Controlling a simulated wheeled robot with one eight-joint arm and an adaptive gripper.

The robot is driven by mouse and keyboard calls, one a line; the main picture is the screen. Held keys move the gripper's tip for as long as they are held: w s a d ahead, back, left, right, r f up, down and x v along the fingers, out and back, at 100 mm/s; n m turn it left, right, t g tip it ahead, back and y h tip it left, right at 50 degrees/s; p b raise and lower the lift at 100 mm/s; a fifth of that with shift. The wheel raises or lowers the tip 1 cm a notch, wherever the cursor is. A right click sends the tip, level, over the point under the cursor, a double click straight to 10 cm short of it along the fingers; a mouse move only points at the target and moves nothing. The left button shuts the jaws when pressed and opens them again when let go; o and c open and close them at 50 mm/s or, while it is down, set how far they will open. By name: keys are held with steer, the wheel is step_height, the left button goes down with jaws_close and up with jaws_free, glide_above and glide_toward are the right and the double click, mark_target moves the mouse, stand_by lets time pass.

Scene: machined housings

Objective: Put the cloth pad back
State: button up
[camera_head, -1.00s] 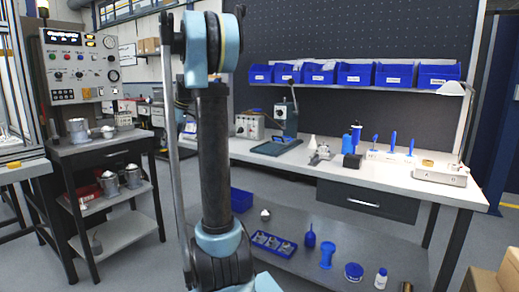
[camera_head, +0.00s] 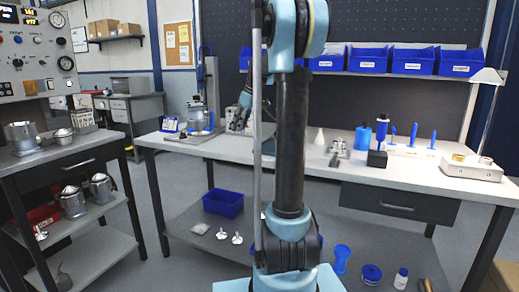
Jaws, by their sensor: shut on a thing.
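I cannot make out a cloth pad for certain in this view. A small pale flat item (camera_head: 200,229) lies on the lower shelf of the bench, too small to identify. My arm stands upright in front of the bench, and a light blue part of it shows behind the upright link, over the bench. My gripper cannot be made out; my own arm hides that area. What it holds does not show.
The long bench (camera_head: 300,160) carries a white tray (camera_head: 466,172) with a lamp at right and blue tools in the middle. Blue bins (camera_head: 413,60) line the shelf above. A blue crate (camera_head: 223,203) sits below. A cart (camera_head: 62,162) with metal housings stands at left.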

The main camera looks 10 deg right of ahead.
steer(key=shift+m, duration=0.3)
steer(key=shift+w+d+f, duration=0.45)
steer(key=shift+d+f, duration=0.1)
steer(key=shift+f, duration=1.05)
steer(key=shift+w+d+f, duration=0.4)
steer(key=shift+d+f, duration=0.2)
steer(key=shift+f, duration=1.05)
steer(key=shift+w+d+f, duration=0.45)
steer(key=shift+d+f, duration=0.1)
steer(key=shift+f, duration=1.05)
steer(key=o, duration=1.2)
steer(key=shift+f, duration=0.1)
steer(key=v, duration=1.2)
steer(key=shift+s, duration=0.3)
